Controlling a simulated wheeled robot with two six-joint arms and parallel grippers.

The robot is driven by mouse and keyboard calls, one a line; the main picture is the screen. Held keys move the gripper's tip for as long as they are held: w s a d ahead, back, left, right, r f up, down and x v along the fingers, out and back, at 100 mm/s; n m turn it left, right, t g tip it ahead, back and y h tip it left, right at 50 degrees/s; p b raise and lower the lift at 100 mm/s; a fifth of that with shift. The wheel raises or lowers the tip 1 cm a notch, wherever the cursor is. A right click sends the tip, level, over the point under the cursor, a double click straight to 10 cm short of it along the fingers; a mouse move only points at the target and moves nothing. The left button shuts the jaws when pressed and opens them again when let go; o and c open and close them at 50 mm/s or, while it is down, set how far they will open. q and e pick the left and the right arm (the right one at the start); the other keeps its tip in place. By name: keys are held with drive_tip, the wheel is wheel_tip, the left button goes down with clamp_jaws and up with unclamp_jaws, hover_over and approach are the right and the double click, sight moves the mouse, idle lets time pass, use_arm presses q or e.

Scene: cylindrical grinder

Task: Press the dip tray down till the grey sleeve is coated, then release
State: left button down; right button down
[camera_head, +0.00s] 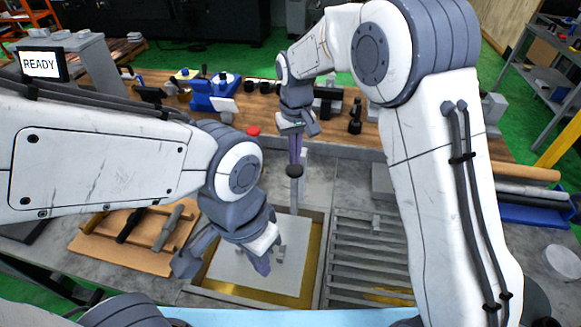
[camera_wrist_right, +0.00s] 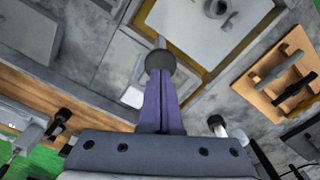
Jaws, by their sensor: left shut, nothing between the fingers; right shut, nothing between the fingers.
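The dip tray (camera_head: 240,268) appears to be the flat pale plate inside a yellow-edged basin; it also shows in the right wrist view (camera_wrist_right: 190,22). A small grey ring-like part (camera_wrist_right: 218,9), possibly the grey sleeve, is on or above it, cut by the frame's top edge. My left gripper (camera_head: 262,266) is shut and empty over the plate, fingers down. A round black knob (camera_head: 294,171) tops a pale post behind the plate. My right gripper (camera_head: 296,160) is shut and empty, its purple fingertips at the knob (camera_wrist_right: 159,61). I cannot tell whether they touch it.
A slatted grey grate (camera_head: 365,262) lies right of the basin. A brown tray (camera_head: 105,248) with dark and grey bars lies to the left. A screen (camera_head: 40,64) reads READY. A wooden bench with blue and black tools (camera_head: 212,92) runs along the back.

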sight(294, 193)
drive_tip(key=shift+s+f+b, duration=0.1)
drive_tip(key=shift+f+b, duration=4.3)
drive_tip(key=shift+f, duration=3.15)
drive_tip(key=shift+r, duration=0.2)
drive_tip(key=shift+r+p, duration=8.25)
drive_tip(key=shift+r, duration=1.8)
